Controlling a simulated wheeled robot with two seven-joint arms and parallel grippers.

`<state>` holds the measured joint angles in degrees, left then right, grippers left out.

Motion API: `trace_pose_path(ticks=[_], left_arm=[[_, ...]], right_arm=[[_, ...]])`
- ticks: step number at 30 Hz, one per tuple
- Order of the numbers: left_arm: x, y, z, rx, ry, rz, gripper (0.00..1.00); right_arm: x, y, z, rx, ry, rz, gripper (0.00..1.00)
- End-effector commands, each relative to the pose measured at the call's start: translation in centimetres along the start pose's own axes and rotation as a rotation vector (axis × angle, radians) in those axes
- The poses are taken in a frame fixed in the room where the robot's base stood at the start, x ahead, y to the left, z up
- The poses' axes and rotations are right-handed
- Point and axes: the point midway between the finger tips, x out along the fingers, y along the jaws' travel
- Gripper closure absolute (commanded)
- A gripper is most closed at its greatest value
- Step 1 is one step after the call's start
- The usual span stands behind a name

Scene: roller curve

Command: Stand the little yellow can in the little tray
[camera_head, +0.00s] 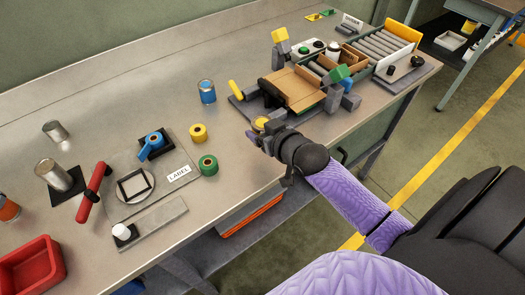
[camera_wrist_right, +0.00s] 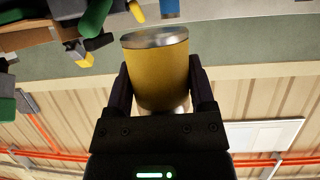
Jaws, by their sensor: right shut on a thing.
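The little yellow can (camera_head: 261,123) is in my right gripper (camera_head: 263,131), near the table's front edge; the gripper hides most of it in the head view. In the right wrist view the yellow can (camera_wrist_right: 156,75) stands between the two dark fingers of the right gripper (camera_wrist_right: 161,88), with its silver end showing. A small square tray with a dark rim (camera_head: 121,193) lies on a round plate at the left of the table, well left of the gripper; I take it for the little tray. My left gripper is not in view.
A blue can (camera_head: 207,91) stands behind; a roller conveyor (camera_head: 375,45) fills the back right.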

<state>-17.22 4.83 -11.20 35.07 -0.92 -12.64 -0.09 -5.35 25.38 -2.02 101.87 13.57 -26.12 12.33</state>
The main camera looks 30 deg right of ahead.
Motion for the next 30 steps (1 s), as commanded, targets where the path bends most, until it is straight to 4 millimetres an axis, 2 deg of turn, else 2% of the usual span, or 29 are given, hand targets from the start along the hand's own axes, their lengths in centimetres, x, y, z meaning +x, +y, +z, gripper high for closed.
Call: trace_pose_path(ticks=[1, 6, 9, 21, 22, 25, 30], left_arm=[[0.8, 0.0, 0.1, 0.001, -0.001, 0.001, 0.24], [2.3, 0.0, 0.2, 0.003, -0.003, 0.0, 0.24], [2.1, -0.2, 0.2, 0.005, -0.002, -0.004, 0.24], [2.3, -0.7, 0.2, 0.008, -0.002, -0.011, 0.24], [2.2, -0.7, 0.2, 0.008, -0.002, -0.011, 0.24], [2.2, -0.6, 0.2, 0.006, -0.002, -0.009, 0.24], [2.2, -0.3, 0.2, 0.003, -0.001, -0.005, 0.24]], right_arm=[[0.5, 0.0, 1.2, 0.0, -0.002, 0.001, 0.98], [1.9, 0.0, 4.7, 0.0, -0.003, 0.0, 0.98], [2.4, 0.0, 5.7, -0.001, -0.001, 0.0, 0.98], [2.6, 0.0, 6.2, -0.001, 0.002, 0.0, 0.98], [2.6, -0.1, 6.1, -0.001, 0.001, 0.0, 0.23], [2.5, -0.1, 6.1, -0.001, 0.001, -0.001, 0.02], [2.5, -0.1, 6.0, -0.001, 0.001, 0.0, 0.0]])
